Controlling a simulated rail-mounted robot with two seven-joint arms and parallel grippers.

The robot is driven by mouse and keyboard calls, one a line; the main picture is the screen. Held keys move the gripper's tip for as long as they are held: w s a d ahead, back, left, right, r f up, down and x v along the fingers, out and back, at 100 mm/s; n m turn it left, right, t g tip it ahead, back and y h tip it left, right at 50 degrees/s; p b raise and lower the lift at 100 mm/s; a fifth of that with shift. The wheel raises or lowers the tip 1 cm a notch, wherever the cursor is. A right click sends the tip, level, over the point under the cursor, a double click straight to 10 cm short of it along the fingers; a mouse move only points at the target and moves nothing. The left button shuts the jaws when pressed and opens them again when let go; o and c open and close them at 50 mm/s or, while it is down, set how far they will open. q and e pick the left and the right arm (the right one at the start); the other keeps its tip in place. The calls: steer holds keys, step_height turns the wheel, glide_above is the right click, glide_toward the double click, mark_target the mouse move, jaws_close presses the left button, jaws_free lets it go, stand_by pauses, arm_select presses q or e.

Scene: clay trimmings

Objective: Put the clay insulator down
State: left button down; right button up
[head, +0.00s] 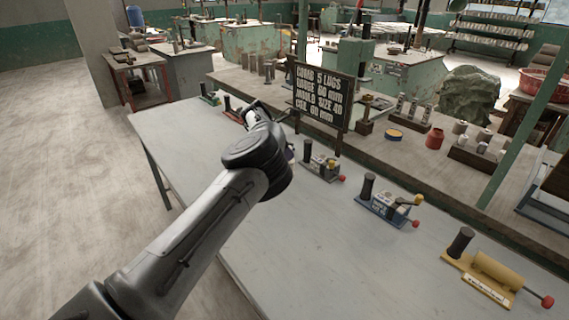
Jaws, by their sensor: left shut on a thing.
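My left arm reaches in from the lower left over the grey table (330,240). My left gripper (258,110) is at the far end of the arm, above the table's back part, small and partly covered by my own wrist. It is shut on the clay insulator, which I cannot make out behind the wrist. Along the table's back edge stand small fixtures, each with a dark upright cylinder: a grey one (322,168), a blue-based one (388,205) and a yellow one (492,275). My right gripper is not in view.
A dark sign (322,95) with white lettering stands behind the gripper. A ledge behind the table bears a red jar (434,138), a blue-and-yellow tin (393,135) and racks of cylinders. The table's front and middle are clear.

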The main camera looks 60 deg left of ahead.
arm_select(q)
step_height(320, 180, down, 3)
steer(key=shift+r+b, duration=0.15)
steer(key=shift+b, duration=0.6)
steer(key=shift+f, duration=0.65)
steer(key=c, duration=0.9)
jaws_free()
steer(key=shift+f, duration=0.1)
steer(key=o, duration=0.4)
